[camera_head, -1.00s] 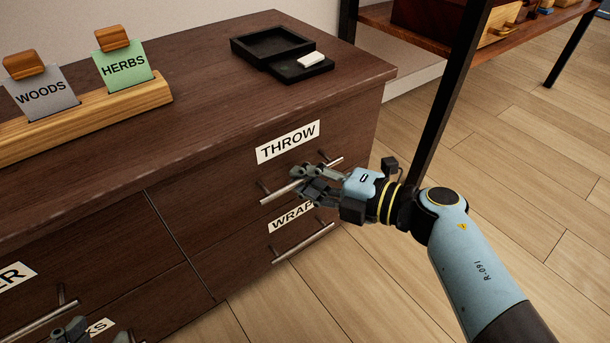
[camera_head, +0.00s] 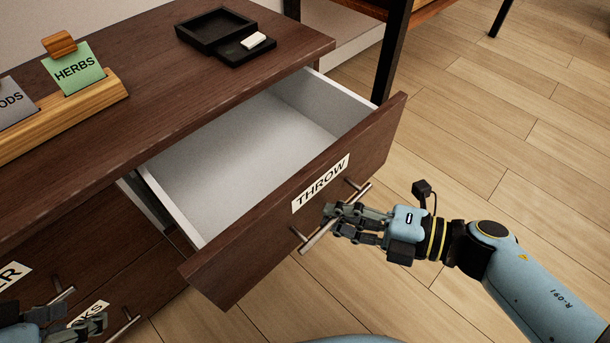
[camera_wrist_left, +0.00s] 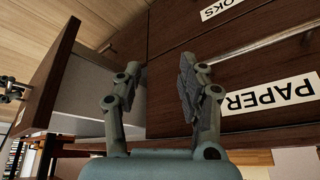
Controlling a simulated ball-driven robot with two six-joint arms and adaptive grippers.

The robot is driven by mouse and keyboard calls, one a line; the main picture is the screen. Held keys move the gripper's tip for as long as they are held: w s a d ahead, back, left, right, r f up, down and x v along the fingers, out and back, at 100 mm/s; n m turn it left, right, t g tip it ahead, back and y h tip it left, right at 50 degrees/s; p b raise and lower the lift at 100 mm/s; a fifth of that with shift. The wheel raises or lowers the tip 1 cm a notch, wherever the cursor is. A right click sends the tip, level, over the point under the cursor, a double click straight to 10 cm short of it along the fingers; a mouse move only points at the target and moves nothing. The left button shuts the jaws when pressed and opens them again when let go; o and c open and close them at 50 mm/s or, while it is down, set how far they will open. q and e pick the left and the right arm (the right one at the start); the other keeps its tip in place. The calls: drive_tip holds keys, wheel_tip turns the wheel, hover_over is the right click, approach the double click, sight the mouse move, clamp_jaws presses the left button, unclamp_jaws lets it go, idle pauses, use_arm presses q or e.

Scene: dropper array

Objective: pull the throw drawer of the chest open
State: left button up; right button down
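The throw drawer (camera_head: 255,245), with a dark wood front and a white label reading THROW (camera_head: 320,184), stands pulled well out of the chest (camera_head: 150,75). Its pale grey inside shows and looks empty. My right gripper (camera_head: 333,217) is closed around the drawer's metal bar handle (camera_head: 312,241), near the middle of the bar. My left gripper (camera_head: 82,318) is at the bottom left, near other drawer handles. In the left wrist view its two fingers (camera_wrist_left: 158,68) are apart with nothing between them, and the open drawer (camera_wrist_left: 48,75) shows to the left.
On the chest top are a black tray (camera_head: 215,28) with a white block (camera_head: 254,41), and a wooden holder (camera_head: 60,120) with WOODS and HERBS cards. A PAPER label (camera_wrist_left: 270,95) marks a drawer near my left gripper. A black post (camera_head: 392,50) stands behind the drawer.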

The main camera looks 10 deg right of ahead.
use_arm(q)
drive_tip(key=shift+s+r+g+p, duration=0.15)
drive_tip(key=shift+s+r+g, duration=0.15)
drive_tip(key=shift+r, duration=0.15)
drive_tip(key=shift+s+r+g+p, duration=0.2)
drive_tip(key=shift+r+g, duration=0.1)
drive_tip(key=shift+r, duration=0.15)
use_arm(e)
drive_tip(key=s+d, duration=0.2)
drive_tip(key=s, duration=0.1)
drive_tip(key=s+d, duration=0.1)
drive_tip(key=shift+s+d+r, duration=0.1)
drive_tip(key=shift+s+d, duration=0.15)
drive_tip(key=shift+s, duration=0.15)
drive_tip(key=c, duration=1.4)
unclamp_jaws()
drive_tip(key=shift+s+d, duration=0.1)
